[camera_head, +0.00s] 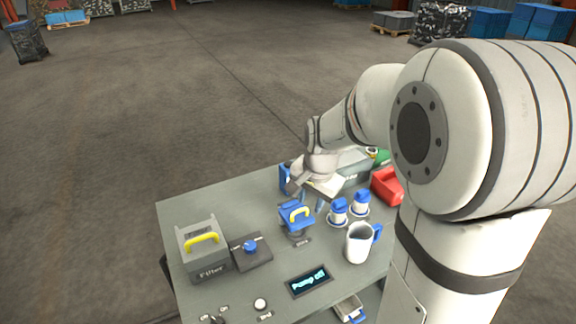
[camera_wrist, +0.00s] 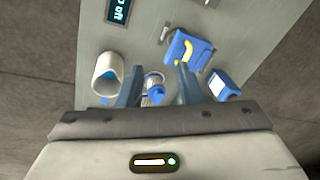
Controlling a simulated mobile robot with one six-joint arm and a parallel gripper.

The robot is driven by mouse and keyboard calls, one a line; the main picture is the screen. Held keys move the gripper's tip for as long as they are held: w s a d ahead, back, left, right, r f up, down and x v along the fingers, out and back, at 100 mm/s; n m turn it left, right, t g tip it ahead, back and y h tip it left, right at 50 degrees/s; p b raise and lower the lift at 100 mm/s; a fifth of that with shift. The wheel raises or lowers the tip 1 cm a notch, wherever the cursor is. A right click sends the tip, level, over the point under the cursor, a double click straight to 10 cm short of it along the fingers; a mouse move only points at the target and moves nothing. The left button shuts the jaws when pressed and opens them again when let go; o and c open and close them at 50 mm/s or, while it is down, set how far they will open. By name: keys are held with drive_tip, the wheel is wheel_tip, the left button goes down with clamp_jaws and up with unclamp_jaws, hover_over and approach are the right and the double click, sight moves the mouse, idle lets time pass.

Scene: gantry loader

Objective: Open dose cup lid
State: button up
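A blue lid with a yellow handle (camera_head: 296,215) sits on a dark holder at the middle of the table; I take it for the dose cup lid, and it looks closed. In the wrist view the blue lid (camera_wrist: 180,50) lies just beyond the right finger. My gripper (camera_head: 320,207) is above the table, behind and right of the lid. In the wrist view my gripper (camera_wrist: 158,82) is open, fingers apart. A blue-and-white container (camera_wrist: 153,88) shows between the fingers; I cannot tell its distance below them. The holder's small label is too blurred to read.
Two blue-capped white containers (camera_head: 349,207) and a white jug (camera_head: 358,246) stand right of the lid. A grey Filter box (camera_head: 201,250) and a blue knob (camera_head: 250,247) are left. A red bin (camera_head: 386,187) is back right. A "Pump off" display (camera_head: 308,281) is in front.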

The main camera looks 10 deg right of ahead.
sight(302, 210)
drive_tip(key=w+f+m+p, duration=0.1)
drive_tip(key=w+f, duration=0.2)
drive_tip(key=f, duration=0.1)
drive_tip(key=w+f+m+p, duration=0.1)
drive_tip(key=w+f+m, duration=0.1)
drive_tip(key=w+f, duration=0.2)
drive_tip(key=w+f+m+p, duration=0.1)
drive_tip(key=w+f+m, duration=0.1)
drive_tip(key=f, duration=0.3)
drive_tip(key=shift+w+d, duration=0.25)
drive_tip(key=shift+w, duration=0.55)
drive_tip(key=shift+r, duration=0.1)
clamp_jaws()
